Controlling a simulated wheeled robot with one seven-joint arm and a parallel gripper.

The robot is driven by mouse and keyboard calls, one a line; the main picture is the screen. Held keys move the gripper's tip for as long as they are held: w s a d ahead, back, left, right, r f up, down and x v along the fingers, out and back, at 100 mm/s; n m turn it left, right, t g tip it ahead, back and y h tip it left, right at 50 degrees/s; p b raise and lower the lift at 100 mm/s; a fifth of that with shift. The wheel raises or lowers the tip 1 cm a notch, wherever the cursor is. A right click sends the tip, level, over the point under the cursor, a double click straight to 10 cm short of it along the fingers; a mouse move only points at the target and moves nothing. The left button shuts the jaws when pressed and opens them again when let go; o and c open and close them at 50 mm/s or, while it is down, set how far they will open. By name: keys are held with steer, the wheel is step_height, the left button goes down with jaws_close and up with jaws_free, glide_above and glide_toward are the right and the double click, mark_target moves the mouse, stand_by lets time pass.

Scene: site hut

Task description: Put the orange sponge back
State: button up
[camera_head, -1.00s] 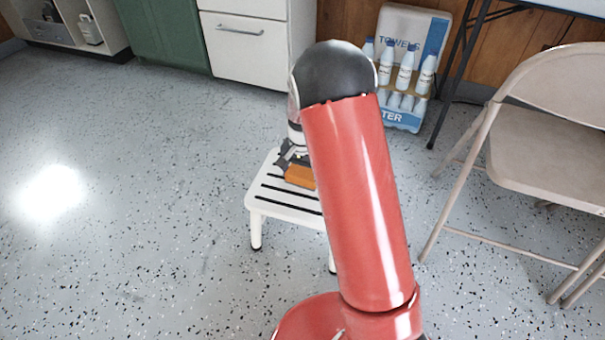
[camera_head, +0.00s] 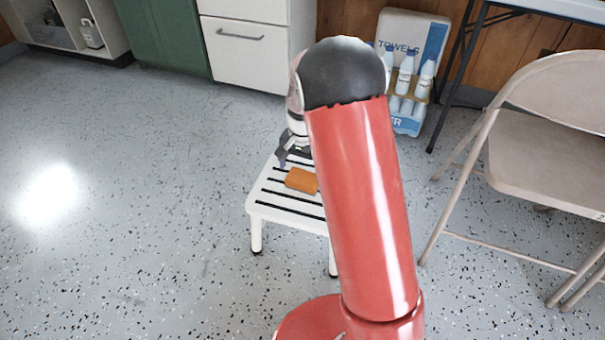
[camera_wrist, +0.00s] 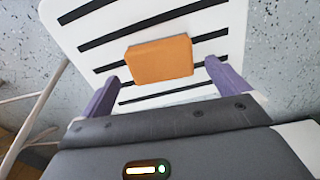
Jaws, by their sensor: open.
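The orange sponge (camera_head: 301,180) lies flat on the white slatted stool (camera_head: 262,197), and nothing holds it. My gripper (camera_head: 291,160) is behind and above the sponge, partly hidden by my red arm. In the wrist view, the sponge (camera_wrist: 160,60) rests across the dark slots of the stool (camera_wrist: 215,17). The purple fingers of my gripper (camera_wrist: 160,82) are spread wide, with the sponge ahead of the gap between them. The fingers look apart from the sponge.
A beige folding chair (camera_head: 540,155) stands to the right. Behind are a white drawer cabinet (camera_head: 245,65), a green cabinet (camera_head: 165,35) and a towels-and-water rack (camera_head: 412,40) with bottles. An open shelf unit (camera_head: 110,38) is at the far left. The floor left of the stool is clear.

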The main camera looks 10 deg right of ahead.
mark_target(303, 178)
steer(key=s+r+n+t+p, duration=0.1)
steer(key=s+r, duration=0.2)
steer(key=r, duration=0.5)
steer(key=s+r+n+t, duration=0.1)
steer(key=s+r, duration=0.3)
steer(key=r, duration=0.4)
steer(key=s+r+n+t, duration=0.1)
steer(key=s+r+n, duration=0.1)
steer(key=s, duration=0.8)
steer(key=s+r+n+t, duration=0.2)
steer(key=s+r, duration=0.3)
steer(key=s, duration=0.6)
steer(key=shift+s+r+n+t, duration=0.15)
steer(key=shift+s+n+t, duration=0.15)
steer(key=shift+n, duration=0.3)
steer(key=shift+d, duration=0.1)
